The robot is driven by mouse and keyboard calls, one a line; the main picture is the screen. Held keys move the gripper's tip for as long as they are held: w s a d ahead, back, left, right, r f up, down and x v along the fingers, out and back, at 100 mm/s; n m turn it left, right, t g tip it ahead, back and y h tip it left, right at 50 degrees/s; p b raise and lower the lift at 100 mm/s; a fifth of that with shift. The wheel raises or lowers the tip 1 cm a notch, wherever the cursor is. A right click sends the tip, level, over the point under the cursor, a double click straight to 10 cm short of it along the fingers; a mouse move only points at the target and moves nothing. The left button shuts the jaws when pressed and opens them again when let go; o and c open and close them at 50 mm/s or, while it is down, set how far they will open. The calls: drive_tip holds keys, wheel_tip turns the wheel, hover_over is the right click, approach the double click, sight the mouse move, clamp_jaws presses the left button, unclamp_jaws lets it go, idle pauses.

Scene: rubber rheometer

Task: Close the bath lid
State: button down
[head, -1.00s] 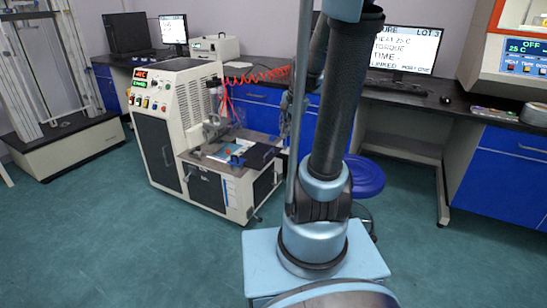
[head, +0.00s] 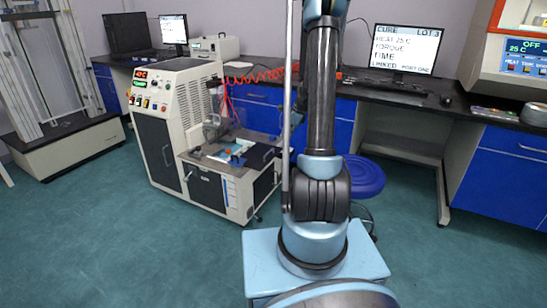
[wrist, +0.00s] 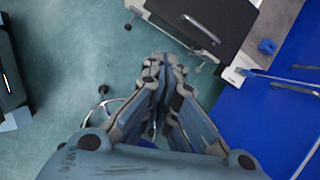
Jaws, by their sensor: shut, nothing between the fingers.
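The low worktop of the cream machine (head: 215,152) carries a dark plate (head: 261,157) on its right side, which looks like the bath lid. In the wrist view a dark flat panel (wrist: 228,20) with a silver bar handle (wrist: 202,29) lies at the top, seemingly the same part. I cannot tell from these views whether it is open or closed. My gripper (wrist: 165,66) is shut and empty, below and left of the handle in the picture, apart from it. In the head view the gripper is not clearly visible behind my arm.
A blue stool (head: 362,177) stands close behind my arm. Blue cabinets (head: 250,108) under a dark bench line the back, and also show on the right of the wrist view (wrist: 255,120). A red coiled hose (head: 258,73) hangs above the machine. Green floor is clear in front.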

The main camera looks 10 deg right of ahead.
drive_tip(key=w+d+f+m, duration=0.2)
drive_tip(key=w+f+m, duration=0.3)
drive_tip(key=f, duration=0.4)
drive_tip(key=n, duration=0.1)
approach(270, 160)
drive_tip(key=shift+y, duration=0.3)
drive_tip(key=shift+d+x, duration=0.1)
drive_tip(key=shift+x, duration=1.1)
drive_tip(key=shift+d+x, duration=0.15)
drive_tip(key=shift+x, duration=1.1)
drive_tip(key=shift+f, duration=0.1)
